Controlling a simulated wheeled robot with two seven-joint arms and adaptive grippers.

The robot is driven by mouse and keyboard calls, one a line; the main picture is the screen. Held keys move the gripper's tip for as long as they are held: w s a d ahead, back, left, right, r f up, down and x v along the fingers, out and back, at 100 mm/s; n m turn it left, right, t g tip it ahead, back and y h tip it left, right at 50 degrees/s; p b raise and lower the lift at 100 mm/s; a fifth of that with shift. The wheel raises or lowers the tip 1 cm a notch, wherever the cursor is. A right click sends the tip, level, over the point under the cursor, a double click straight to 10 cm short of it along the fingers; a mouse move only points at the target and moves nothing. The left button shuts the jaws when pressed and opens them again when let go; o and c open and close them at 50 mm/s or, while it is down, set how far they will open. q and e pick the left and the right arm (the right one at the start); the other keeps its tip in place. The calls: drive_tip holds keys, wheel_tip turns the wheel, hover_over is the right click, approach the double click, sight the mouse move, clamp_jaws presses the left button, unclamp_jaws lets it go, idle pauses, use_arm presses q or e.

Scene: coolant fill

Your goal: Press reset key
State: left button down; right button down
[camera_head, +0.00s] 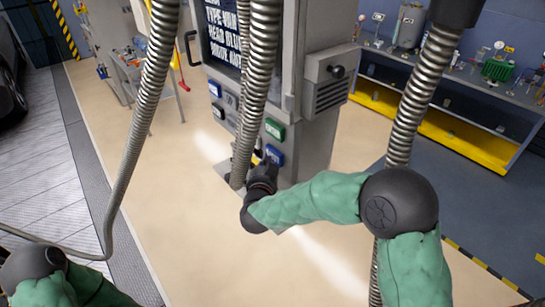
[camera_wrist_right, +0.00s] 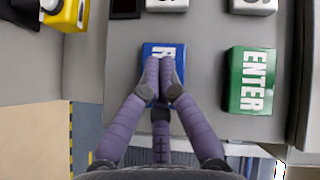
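The blue key (camera_head: 274,154) is low on the front of the grey machine cabinet (camera_head: 312,150). In the right wrist view the blue key (camera_wrist_right: 150,49) shows an "R"; the rest of its label is hidden behind my fingers. My right gripper (camera_wrist_right: 161,75) has its fingers drawn together, empty, with the tips over the blue key. I cannot tell whether they touch it. In the head view my right gripper (camera_head: 266,168) is dark and just below the key. My left arm shows at the bottom left, but its gripper is out of view.
A green ENTER key (camera_wrist_right: 251,80) is to the right of the blue key, with white keys (camera_wrist_right: 253,4) above. A yellow and black part (camera_wrist_right: 66,13) is at the upper left. Hoses (camera_head: 262,50) hang before the cabinet. A workbench (camera_head: 450,95) stands at the right.

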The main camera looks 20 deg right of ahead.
drive_tip(key=shift+w+d+b, duration=0.15)
drive_tip(key=shift+d+b, duration=0.15)
drive_tip(key=shift+d, duration=0.15)
idle(0.6)
idle(0.4)
drive_tip(key=shift+s+a, duration=0.3)
drive_tip(key=shift+a, duration=0.55)
drive_tip(key=shift+s+a, duration=0.3)
drive_tip(key=shift+a, duration=0.5)
drive_tip(key=shift+s+a, duration=0.25)
drive_tip(key=shift+a, duration=0.5)
drive_tip(key=shift+s+a, duration=0.3)
drive_tip(key=shift+a, duration=0.5)
